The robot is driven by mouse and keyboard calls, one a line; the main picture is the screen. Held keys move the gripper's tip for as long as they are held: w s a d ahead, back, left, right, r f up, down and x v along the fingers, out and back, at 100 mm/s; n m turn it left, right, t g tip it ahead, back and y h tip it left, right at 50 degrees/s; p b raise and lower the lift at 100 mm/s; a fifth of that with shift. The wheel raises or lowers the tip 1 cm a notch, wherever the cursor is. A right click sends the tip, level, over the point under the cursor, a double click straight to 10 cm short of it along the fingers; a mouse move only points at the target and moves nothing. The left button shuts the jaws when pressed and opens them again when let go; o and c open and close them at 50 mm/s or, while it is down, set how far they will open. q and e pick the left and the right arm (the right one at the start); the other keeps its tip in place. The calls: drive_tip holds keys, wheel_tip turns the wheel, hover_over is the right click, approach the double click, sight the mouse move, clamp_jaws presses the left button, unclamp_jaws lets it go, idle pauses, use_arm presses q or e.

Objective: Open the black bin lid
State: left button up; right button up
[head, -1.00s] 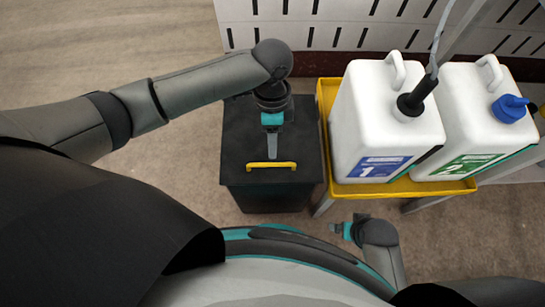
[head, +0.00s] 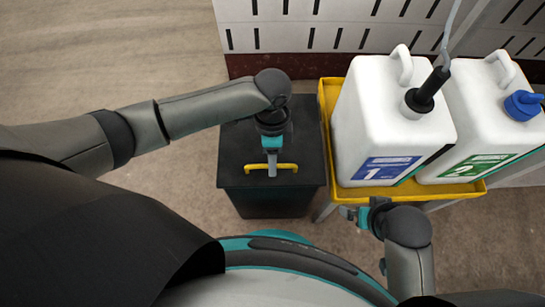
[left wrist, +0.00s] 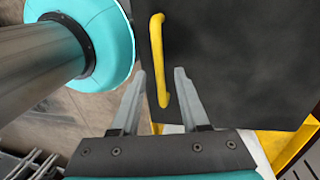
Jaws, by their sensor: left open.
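The black bin (head: 270,203) stands on the floor with its black lid (head: 235,150) shut. A yellow bar handle (head: 288,166) sits at the lid's near edge. My left gripper (head: 272,174) points down over this handle. In the left wrist view, the open left fingers (left wrist: 160,72) are on either side of the yellow handle (left wrist: 156,45), with gaps visible. I cannot tell how far the fingertips are above the lid. My right gripper (head: 350,213) is beside the yellow tray's near edge; its jaws are too small to judge.
Right of the bin, a yellow tray (head: 420,193) on a stand holds two white canisters, number 1 (head: 375,130) and number 2 (head: 470,115). A black nozzle with a hose is in canister 1. A slotted panel (head: 300,30) stands behind. Floor left of the bin is clear.

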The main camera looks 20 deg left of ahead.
use_arm(q)
drive_tip(key=shift+c, duration=0.4)
clamp_jaws()
idle(1.0)
